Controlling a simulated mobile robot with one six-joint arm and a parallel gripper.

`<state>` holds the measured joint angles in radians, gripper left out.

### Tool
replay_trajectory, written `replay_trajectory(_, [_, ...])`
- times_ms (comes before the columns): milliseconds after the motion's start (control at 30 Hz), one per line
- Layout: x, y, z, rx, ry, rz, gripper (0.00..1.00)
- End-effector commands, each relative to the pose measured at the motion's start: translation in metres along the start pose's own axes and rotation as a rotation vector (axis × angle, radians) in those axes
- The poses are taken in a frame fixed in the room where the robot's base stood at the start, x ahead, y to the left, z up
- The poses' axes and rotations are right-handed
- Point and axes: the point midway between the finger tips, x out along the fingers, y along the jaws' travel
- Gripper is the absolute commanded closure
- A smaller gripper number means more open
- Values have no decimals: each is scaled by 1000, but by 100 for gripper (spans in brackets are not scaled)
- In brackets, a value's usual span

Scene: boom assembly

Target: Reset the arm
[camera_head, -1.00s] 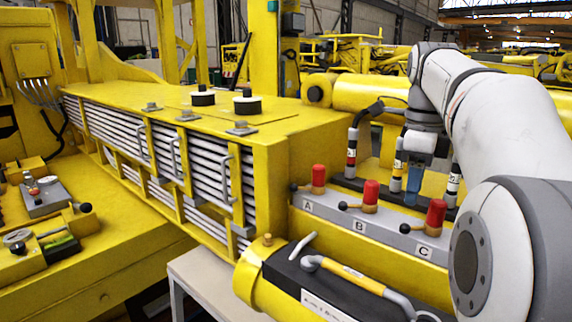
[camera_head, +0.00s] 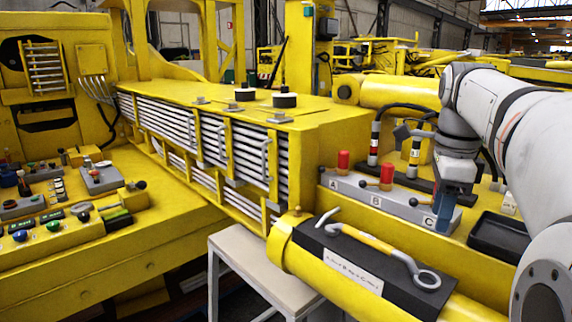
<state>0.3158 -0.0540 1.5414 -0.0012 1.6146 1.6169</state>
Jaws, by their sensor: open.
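My arm reaches in from the right in the head view. My gripper (camera_head: 443,212), with blue fingers pointing down, is at the right end of the grey valve block (camera_head: 402,208), by the letter C. The jaws are open; nothing shows between them. Two red knobs, at A (camera_head: 343,161) and B (camera_head: 387,176), stand upright on the block with black-tipped levers beside them. The red knob at C is hidden behind my gripper. I cannot tell whether the fingers touch anything there.
A yellow-handled wrench (camera_head: 375,243) lies on a black pad (camera_head: 325,238) over the yellow cylinder in front. A black tray (camera_head: 497,236) is right of my gripper. Striped upright fittings (camera_head: 374,143) stand behind the block. A control console (camera_head: 60,225) is at left.

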Motion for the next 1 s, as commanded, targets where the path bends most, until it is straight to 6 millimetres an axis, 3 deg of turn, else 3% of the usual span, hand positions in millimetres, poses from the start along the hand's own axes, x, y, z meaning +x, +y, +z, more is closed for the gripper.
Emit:
replay_trajectory(233, [34,29,20,-348,1,-49,59])
replay_trajectory(367, [64,53,33,-629,10,-87,59])
replay_trajectory(700, [174,142,60,-1567,103,-219,59])
replay_trajectory(833, [202,164,63,-1794,142,-249,59])
replay_trajectory(1000, [217,177,66,-1919,167,-264,59])
